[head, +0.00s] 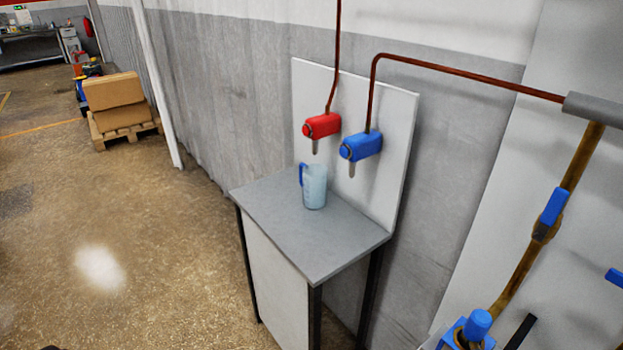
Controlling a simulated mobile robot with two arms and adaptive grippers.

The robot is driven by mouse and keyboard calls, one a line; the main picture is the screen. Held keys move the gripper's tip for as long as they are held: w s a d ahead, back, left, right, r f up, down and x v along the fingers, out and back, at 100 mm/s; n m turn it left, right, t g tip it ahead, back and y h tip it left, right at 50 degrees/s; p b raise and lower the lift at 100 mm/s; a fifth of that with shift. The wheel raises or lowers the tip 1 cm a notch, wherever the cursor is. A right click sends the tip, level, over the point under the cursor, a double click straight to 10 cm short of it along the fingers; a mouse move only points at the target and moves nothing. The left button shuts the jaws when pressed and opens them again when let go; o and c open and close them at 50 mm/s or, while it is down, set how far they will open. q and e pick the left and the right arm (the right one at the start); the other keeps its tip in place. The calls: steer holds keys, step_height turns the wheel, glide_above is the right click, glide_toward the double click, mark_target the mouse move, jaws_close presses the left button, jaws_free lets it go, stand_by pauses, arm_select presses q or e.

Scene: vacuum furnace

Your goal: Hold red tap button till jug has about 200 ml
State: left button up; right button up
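The red tap (322,126) is fixed to a white back panel, with a round red button on its front end and a grey spout pointing down. The blue tap (361,146) is beside it to the right and has a blue button. A clear bluish jug (314,187) with a blue handle on its left stands upright on the grey table top, below the red tap's spout. Its fill level is too small to tell. Neither of my grippers is in view.
The small grey table (300,235) stands against the wall, with bare room around the jug. Pipes with blue valve handles (555,206) are at the right. A pallet with cardboard boxes (115,100) is at the back left. The floor left of the table is clear.

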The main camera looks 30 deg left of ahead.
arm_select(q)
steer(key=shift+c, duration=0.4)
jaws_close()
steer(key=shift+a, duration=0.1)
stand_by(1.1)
